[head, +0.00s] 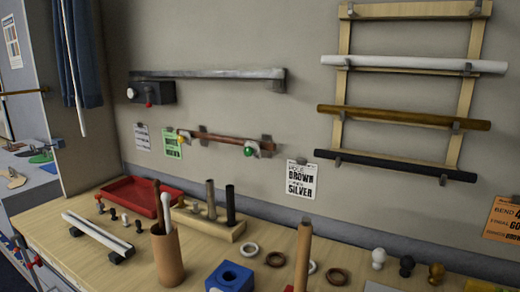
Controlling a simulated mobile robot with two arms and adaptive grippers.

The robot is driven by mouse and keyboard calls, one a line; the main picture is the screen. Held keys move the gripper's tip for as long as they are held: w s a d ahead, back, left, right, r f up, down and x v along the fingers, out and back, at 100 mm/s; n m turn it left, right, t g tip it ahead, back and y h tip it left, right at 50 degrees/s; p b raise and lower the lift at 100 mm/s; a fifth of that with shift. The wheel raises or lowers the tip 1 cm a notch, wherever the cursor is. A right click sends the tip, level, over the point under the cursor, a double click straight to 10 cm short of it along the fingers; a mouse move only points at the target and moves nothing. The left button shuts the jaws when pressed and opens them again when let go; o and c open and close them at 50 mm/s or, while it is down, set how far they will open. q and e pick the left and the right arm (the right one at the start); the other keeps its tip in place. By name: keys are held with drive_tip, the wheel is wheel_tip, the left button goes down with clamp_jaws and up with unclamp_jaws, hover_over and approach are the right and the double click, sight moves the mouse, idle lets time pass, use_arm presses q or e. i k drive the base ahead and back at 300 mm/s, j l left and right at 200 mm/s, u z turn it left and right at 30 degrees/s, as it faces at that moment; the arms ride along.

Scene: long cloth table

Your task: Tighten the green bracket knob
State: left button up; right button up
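The green bracket knob (249,151) is on the right wall bracket (265,147), low on the wall near the middle of the head view. A brown rod (222,138) runs from this bracket to a left bracket that carries a yellow knob (182,139). The rod looks slightly tilted, its right end lower. I cannot tell how tight the green knob is. Neither gripper shows in the head view, and nothing touches the knob.
A silver rail (210,74) is above, with a dark box (151,93) below its left end. A wooden rack (342,88) holds several rods. Below, the table carries a red tray (132,195), an upright cup (166,255), a blue block (230,277) and rings.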

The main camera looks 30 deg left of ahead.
sight(248, 152)
drive_tip(key=u, duration=1.05)
